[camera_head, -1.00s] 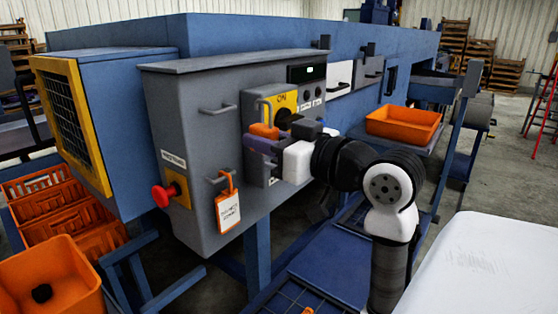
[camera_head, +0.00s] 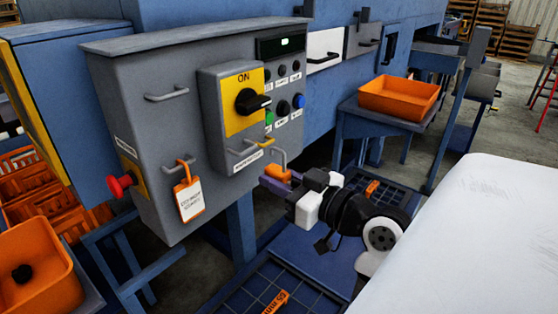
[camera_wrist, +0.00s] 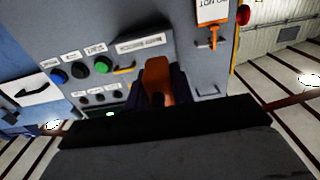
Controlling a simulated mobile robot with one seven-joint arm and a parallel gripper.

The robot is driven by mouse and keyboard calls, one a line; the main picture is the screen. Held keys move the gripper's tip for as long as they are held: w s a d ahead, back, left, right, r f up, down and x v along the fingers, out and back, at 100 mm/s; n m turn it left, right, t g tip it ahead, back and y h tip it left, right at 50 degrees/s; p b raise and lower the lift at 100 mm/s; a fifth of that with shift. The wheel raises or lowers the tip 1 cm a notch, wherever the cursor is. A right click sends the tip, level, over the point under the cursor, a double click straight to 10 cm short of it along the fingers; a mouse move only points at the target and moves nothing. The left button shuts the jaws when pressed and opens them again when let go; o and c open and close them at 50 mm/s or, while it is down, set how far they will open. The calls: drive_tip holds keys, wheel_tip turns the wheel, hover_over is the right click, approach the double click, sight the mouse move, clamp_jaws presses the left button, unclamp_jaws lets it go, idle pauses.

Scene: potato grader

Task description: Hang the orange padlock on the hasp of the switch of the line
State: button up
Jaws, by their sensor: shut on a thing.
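The orange padlock (camera_head: 277,174) is held in my gripper (camera_head: 281,182), its grey shackle loop pointing up. In the wrist view the padlock (camera_wrist: 158,72) sits between the dark fingers (camera_wrist: 162,98). The switch is a black rotary knob (camera_head: 252,101) on a yellow plate (camera_head: 241,120) marked ON, on a grey box. The shackle's depth relative to the box is unclear.
A white tag (camera_head: 190,202) hangs by an orange hook from a handle on the grey cabinet (camera_head: 158,135). A red stop button (camera_head: 119,186) is at its left side. An orange tray (camera_head: 398,97) stands right; a white surface (camera_head: 480,240) fills the lower right.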

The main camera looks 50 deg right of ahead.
sight(238, 166)
drive_tip(key=shift+w+a+p, duration=0.2)
drive_tip(key=shift+w+p, duration=0.45)
drive_tip(key=shift+w, duration=1.15)
drive_tip(key=shift+w+a+p, duration=0.15)
drive_tip(key=shift+w+p, duration=0.45)
drive_tip(key=shift+w, duration=1.15)
drive_tip(key=shift+f+b, duration=0.75)
drive_tip(key=shift+b, duration=0.15)
drive_tip(key=o, duration=1)
drive_tip(key=shift+s, duration=0.1)
drive_tip(key=s+b, duration=0.1)
drive_tip(key=s, duration=0.3)
drive_tip(key=s+b, duration=0.1)
drive_tip(key=s, duration=0.4)
drive_tip(key=s+d+b, duration=0.1)
drive_tip(key=s+b, duration=0.1)
drive_tip(key=s, duration=0.2)
drive_tip(key=shift+s, duration=0.4)
